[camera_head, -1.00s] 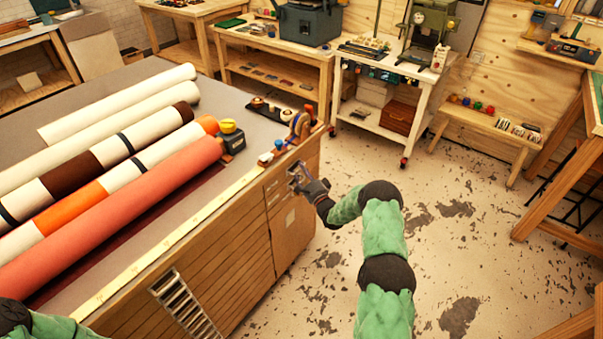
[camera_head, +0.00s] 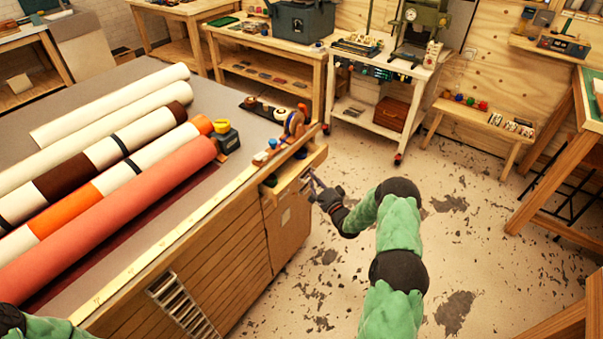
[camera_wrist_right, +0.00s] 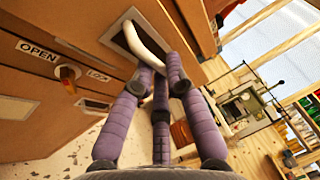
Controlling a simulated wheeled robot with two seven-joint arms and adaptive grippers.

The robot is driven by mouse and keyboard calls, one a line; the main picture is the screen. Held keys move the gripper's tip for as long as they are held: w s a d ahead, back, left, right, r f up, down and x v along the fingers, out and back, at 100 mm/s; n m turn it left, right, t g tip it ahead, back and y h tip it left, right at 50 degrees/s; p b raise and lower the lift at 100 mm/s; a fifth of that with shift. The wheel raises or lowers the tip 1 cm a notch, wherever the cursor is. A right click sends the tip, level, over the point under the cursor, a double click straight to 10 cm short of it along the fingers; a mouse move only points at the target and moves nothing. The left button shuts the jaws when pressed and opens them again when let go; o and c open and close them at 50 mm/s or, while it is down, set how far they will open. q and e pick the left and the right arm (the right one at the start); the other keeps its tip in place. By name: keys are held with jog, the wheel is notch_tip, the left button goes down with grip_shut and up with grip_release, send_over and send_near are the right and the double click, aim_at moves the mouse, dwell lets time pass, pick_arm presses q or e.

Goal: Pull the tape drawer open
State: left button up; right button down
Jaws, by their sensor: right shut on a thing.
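The tape drawer (camera_head: 296,184) sits at the right end of the wooden cabinet under the roll table and stands partly pulled out. My right gripper (camera_head: 309,183) is at the drawer's front. In the right wrist view, its purple fingers (camera_wrist_right: 160,78) are closed around the pale curved handle (camera_wrist_right: 148,48). A knob (camera_wrist_right: 68,74) sits beside the handle, between labels reading OPEN and LOCK. My left gripper is out of view; only part of that arm shows at the lower left.
Long rolls (camera_head: 120,160) lie on the table top (camera_head: 215,100). A white wheeled cart (camera_head: 350,112) stands behind. The floor (camera_head: 375,158) right of the drawer is clear.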

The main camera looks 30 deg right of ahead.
jog(key=s+d, duration=0.4)
jog(key=s, duration=0.7)
jog(key=shift+d, duration=0.25)
jog(key=c, duration=1.2)
grip_release()
jog(key=shift+s, duration=0.1)
jog(key=s, duration=0.4)
jog(key=s+f, duration=0.1)
jog(key=s, duration=0.2)
jog(key=s+f, duration=0.1)
jog(key=s, duration=0.3)
jog(key=shift+s, duration=0.35)
jog(key=shift+w+a+f, duration=0.1)
